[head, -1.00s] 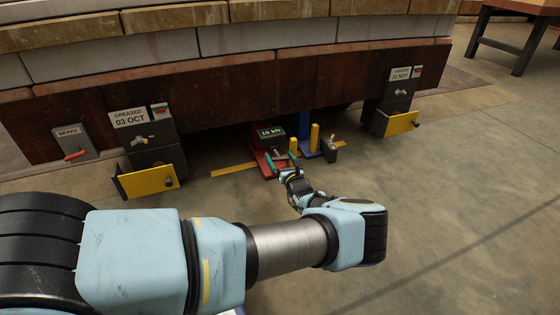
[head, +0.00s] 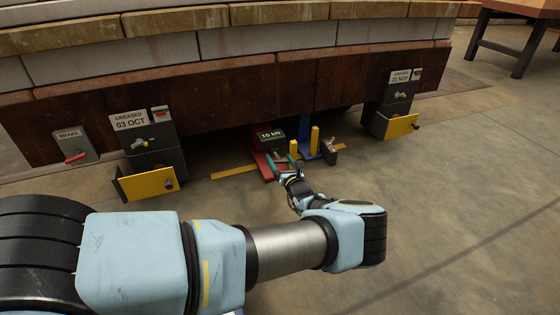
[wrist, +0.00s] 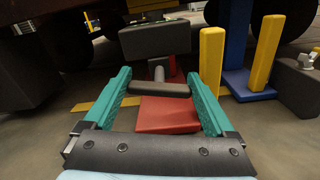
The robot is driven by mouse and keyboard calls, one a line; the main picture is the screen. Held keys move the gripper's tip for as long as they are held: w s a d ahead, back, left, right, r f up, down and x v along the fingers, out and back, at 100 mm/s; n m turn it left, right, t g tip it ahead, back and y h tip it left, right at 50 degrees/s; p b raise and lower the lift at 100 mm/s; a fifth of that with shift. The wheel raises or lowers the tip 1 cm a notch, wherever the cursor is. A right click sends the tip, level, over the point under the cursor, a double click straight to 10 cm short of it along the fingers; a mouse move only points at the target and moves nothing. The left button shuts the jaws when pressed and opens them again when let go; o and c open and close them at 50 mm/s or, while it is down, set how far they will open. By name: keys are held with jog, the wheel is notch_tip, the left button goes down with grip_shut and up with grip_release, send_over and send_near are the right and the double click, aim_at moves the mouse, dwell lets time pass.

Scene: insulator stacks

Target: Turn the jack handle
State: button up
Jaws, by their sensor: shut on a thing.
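The red jack (head: 258,150) stands on the floor under the rusty edge of the big structure, with a small lit display (head: 270,135) that appears to read 15 kN. Its dark T-shaped jack handle (wrist: 161,90) faces me in the wrist view, and its crossbar spans between my two teal fingers. My gripper (head: 281,162) is shut on the jack handle at the ends of this bar, which lies nearly level. The jack's red base (wrist: 168,115) shows below the bar. The jack's rear is hidden.
Yellow posts (wrist: 211,60) and a blue stand (wrist: 237,45) rise close to the right of my gripper. A red brake lever (head: 75,156) is at far left. The floor in front is clear.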

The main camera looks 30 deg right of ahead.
jog(key=shift+m, duration=0.4)
jog(key=o, duration=1.1)
jog(key=shift+c, duration=0.2)
jog(key=shift+s, duration=0.15)
jog(key=shift+s+p, duration=0.3)
jog(key=shift+s, duration=0.05)
jog(key=s+a+p, duration=0.1)
jog(key=s+p, duration=0.3)
jog(key=s, duration=0.5)
jog(key=shift+s+a, duration=0.15)
jog(key=shift+s, duration=0.25)
